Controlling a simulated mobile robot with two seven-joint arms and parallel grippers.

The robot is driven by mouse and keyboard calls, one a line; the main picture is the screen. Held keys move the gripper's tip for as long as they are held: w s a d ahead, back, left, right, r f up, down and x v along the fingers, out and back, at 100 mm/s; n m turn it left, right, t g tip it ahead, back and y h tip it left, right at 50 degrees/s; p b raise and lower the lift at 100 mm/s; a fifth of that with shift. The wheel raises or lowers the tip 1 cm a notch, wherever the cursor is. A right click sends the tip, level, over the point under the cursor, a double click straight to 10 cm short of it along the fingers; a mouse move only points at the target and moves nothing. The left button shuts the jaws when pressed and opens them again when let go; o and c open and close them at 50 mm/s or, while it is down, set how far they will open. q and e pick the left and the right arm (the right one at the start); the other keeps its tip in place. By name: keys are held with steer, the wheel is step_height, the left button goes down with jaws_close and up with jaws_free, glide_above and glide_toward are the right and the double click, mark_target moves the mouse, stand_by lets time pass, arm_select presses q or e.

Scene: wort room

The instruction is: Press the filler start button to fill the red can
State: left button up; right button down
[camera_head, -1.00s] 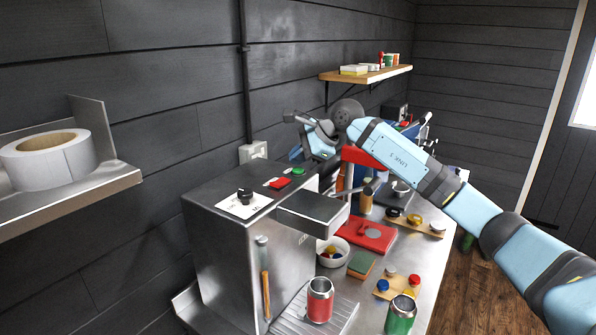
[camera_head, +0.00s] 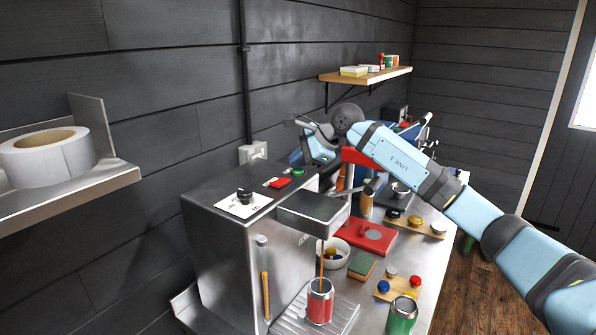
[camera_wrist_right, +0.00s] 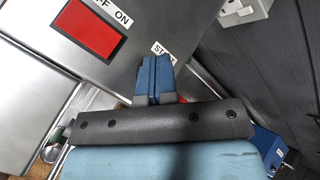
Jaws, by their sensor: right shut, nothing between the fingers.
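The red can (camera_head: 320,302) stands upright on the drip tray under the spout of the steel filler (camera_head: 222,255). A thin brown stream (camera_head: 323,262) runs from the spout into the can. The green start button (camera_head: 298,171) is on top of the filler, towards its back edge. My right gripper (camera_head: 297,159) is shut and empty, with its tips at or just above the button; contact is unclear. In the right wrist view the blue fingers (camera_wrist_right: 154,78) are together over the START label (camera_wrist_right: 163,50), and the button is hidden. My left gripper is out of view.
A red on/off switch (camera_head: 280,183) and a black knob (camera_head: 245,196) sit close by on the filler top. A green can (camera_head: 401,316) stands to the right of the drip tray (camera_head: 342,318). A wall outlet (camera_head: 253,152) is behind the filler.

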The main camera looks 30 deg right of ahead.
mark_target(298, 171)
steer(key=shift+f, duration=0.15)
stand_by(0.3)
steer(key=shift+r+p, duration=0.35)
steer(key=shift+r, duration=0.45)
steer(key=shift+r+p, duration=1.4)
steer(key=shift+r, duration=1.15)
